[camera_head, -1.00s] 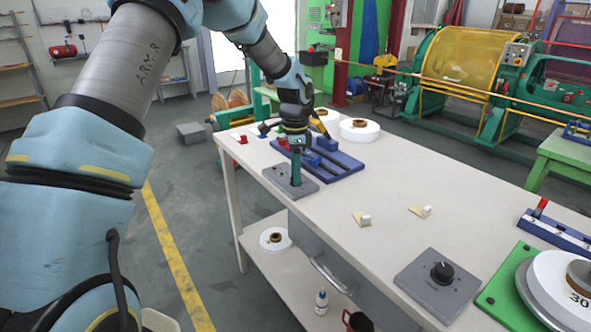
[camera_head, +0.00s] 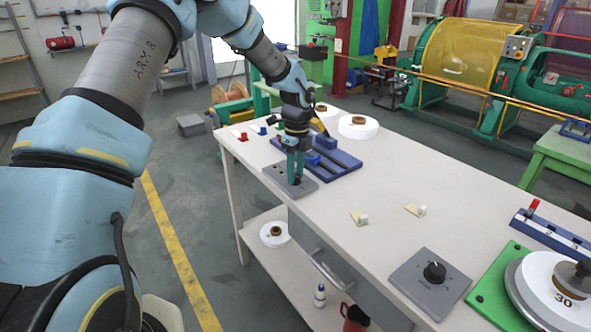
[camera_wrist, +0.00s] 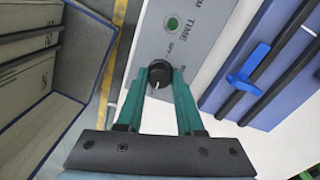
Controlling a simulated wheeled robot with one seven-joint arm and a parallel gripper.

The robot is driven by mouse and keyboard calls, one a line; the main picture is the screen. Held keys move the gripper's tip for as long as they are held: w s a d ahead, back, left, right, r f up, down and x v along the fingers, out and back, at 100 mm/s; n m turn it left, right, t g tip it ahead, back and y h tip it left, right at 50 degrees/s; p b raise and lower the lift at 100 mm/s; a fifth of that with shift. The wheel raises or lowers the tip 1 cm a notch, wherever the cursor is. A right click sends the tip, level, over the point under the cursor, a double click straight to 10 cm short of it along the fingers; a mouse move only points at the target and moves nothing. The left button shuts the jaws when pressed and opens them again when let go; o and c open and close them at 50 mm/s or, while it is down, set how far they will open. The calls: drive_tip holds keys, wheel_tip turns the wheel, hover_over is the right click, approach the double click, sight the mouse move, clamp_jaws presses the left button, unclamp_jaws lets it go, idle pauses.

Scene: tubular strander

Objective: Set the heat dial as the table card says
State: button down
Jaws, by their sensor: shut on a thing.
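My gripper (camera_head: 296,179) reaches down to a grey control plate (camera_head: 306,187) at the near edge of the table's far end. In the wrist view its green fingers (camera_wrist: 160,82) are shut on a black round dial (camera_wrist: 160,71) with a white pointer mark. The fingers stand on either side of the dial and partly cover its plate (camera_wrist: 190,47). The plate bears the word TIME, other small lettering and a round green part (camera_wrist: 172,23). Small cream cards with white blocks (camera_head: 359,218) (camera_head: 414,210) lie mid-table; I cannot read any writing on them.
A blue rack with dark rods (camera_head: 335,163) stands close beside the plate. A second grey plate with a black knob (camera_head: 434,271) lies at the near right, beside a green base with a white spool (camera_head: 540,285). The table middle (camera_head: 385,190) is mostly clear.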

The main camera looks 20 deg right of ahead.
sight(296, 175)
drive_tip(key=shift+m, duration=0.5)
drive_tip(key=c, duration=0.5)
unclamp_jaws()
drive_tip(key=shift+c, duration=0.2)
wheel_tip(296, 175, up, 11)
drive_tip(key=b, duration=0.2)
drive_tip(key=shift+d, duration=0.2)
drive_tip(key=shift+a+f, duration=0.1)
drive_tip(key=shift+f, duration=0.05)
